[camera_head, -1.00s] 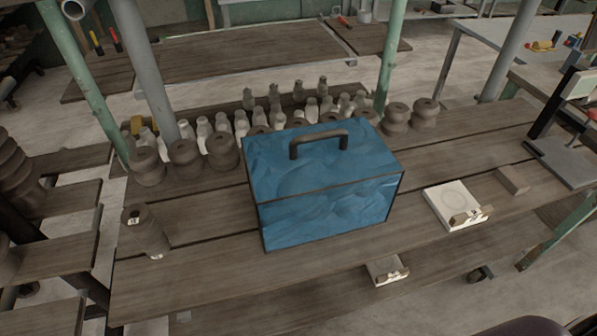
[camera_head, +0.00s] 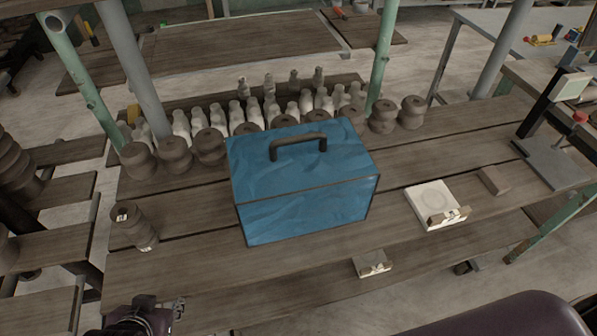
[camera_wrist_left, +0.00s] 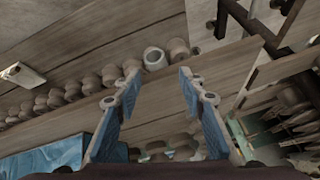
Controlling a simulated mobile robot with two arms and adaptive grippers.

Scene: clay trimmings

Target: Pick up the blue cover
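The blue cover (camera_head: 308,208) is a box-shaped blue hood with dark edges and a dark arched handle (camera_head: 298,142) on top. It stands upright on the wooden plank table in the middle of the head view. A blue surface, likely the cover, shows at the lower left of the left wrist view (camera_wrist_left: 45,160). My left gripper (camera_head: 178,306) is at the bottom left of the head view, in front and left of the cover and apart from it. In the left wrist view its two fingers (camera_wrist_left: 158,76) are spread, with nothing held between them. My right gripper is not visible.
Brown insulators and pale bottles (camera_head: 240,118) stand in rows behind the cover. A dark brown cylinder (camera_head: 134,227) stands to its left. A white block (camera_head: 432,203), a small box (camera_head: 372,264) and a brown block (camera_head: 494,180) lie to the right. Green posts rise behind.

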